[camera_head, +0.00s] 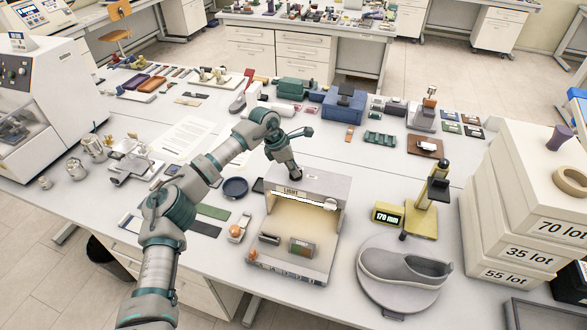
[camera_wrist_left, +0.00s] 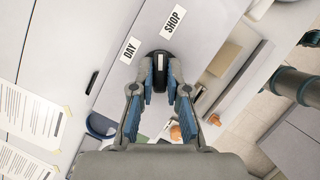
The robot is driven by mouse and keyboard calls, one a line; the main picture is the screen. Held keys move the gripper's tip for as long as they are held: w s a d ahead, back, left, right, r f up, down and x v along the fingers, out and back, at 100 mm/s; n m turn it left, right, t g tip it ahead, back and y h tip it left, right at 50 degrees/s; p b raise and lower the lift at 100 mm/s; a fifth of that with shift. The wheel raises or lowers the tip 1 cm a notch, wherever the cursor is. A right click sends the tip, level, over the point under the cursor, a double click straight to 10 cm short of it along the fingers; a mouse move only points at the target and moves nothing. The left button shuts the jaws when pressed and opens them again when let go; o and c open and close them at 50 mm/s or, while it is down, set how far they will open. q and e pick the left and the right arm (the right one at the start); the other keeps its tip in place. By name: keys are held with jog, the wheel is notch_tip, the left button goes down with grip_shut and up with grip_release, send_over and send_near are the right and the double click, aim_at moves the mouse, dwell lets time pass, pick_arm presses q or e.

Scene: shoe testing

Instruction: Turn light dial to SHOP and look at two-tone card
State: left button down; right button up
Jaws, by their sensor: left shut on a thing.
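The light booth (camera_head: 325,187) stands at the front of the table, with a warm yellowish glow inside. A small two-tone card (camera_head: 302,247), partly green and partly brownish, stands in it. My left gripper (camera_head: 295,176) reaches down onto the booth's top. In the left wrist view, its fingers (camera_wrist_left: 158,98) are shut on the black dial (camera_wrist_left: 155,70), which has a white mark. The labels DAY (camera_wrist_left: 130,50) and SHOP (camera_wrist_left: 173,22) lie past the dial. The mark points roughly between them; its exact setting is unclear. My right gripper is not in view.
A turntable with a grey shoe (camera_head: 405,266) and a yellow gauge (camera_head: 407,218) stand right of the booth. Stacked boxes (camera_head: 520,210) fill the right edge. A blue dish (camera_head: 235,187) and several strips lie to the left.

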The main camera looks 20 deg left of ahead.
pick_arm(q)
jog(key=shift+r, duration=0.1)
jog(key=c, duration=1.4)
grip_release()
jog(key=shift+w, duration=0.1)
jog(key=shift+o, duration=1.2)
jog(key=shift+w, duration=0.15)
jog(key=shift+r, duration=0.15)
jog(key=v, duration=1.1)
jog(key=shift+a, duration=0.25)
